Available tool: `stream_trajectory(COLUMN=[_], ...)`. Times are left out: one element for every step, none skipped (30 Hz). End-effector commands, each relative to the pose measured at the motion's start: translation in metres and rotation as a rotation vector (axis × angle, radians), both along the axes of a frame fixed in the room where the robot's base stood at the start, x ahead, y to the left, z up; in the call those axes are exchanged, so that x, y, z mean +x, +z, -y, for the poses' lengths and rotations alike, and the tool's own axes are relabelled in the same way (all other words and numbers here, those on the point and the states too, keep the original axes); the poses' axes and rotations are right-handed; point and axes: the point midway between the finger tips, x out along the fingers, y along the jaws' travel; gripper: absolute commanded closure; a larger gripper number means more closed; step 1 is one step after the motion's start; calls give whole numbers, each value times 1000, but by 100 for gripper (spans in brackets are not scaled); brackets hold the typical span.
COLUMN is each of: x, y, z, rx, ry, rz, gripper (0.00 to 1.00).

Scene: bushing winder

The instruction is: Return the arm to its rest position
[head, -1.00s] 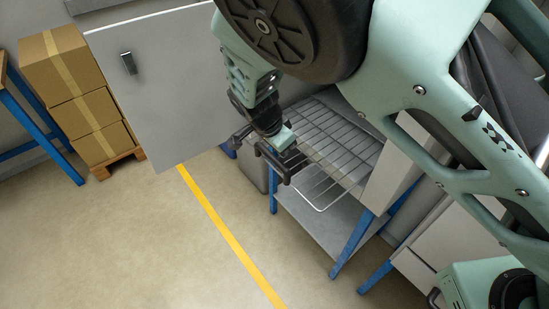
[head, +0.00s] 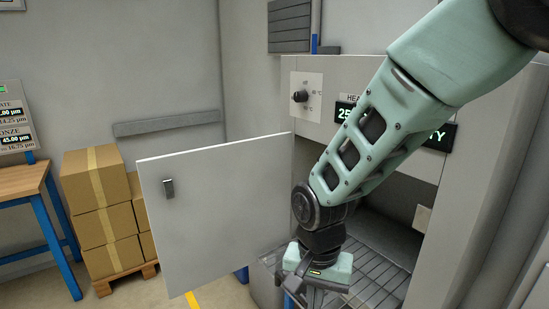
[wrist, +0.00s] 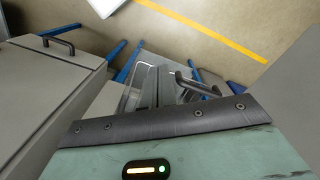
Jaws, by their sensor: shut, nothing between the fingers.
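My pale green arm (head: 375,135) reaches down from the upper right in the head view. My gripper (head: 315,297) hangs at its end, at the bottom of that view, in front of the open heater cabinet (head: 305,132). The fingertips are cut off there. In the wrist view the grey fingers (wrist: 160,86) show beyond the green wrist housing, close together and holding nothing.
The heater's door (head: 222,205) stands open left of my arm. A wire rack (head: 372,292) lies low by the opening. Stacked cartons (head: 98,190) on a pallet and a wooden-topped bench (head: 22,180) are further left. The wrist view shows open floor (wrist: 215,20).

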Motion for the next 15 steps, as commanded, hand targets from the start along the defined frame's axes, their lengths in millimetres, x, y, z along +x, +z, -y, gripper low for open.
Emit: stream_trajectory(x=[-18, -29, -44, -56, -67, -82, -92, -102, -114, -123, -130, -139, -145, -150, -155], y=[9, 15, 22, 27, 32, 37, 41, 44, 46, 47, 48, 48, 49, 49, 48], z=[5, 7, 11, 14, 17, 22, 27, 31, 37, 41, 46, 51, 54, 58, 61], rx=[38, 57, 78, 92, 104, 116, 121, 124, 123, 121, 117, 111, 105, 99, 92], ry=[90, 156, 244, 311, 379, 468, 533, 596, 676, 731, 781, 841, 881, 915, 952], rz=[-10, -14, -16, -14, -10, -3, 4, 12, 22, 29, 35, 43, 48, 52, 56], gripper=[100, 100, 100, 100, 100, 100, 100, 100, 100, 100, 100, 100, 100, 100, 100])
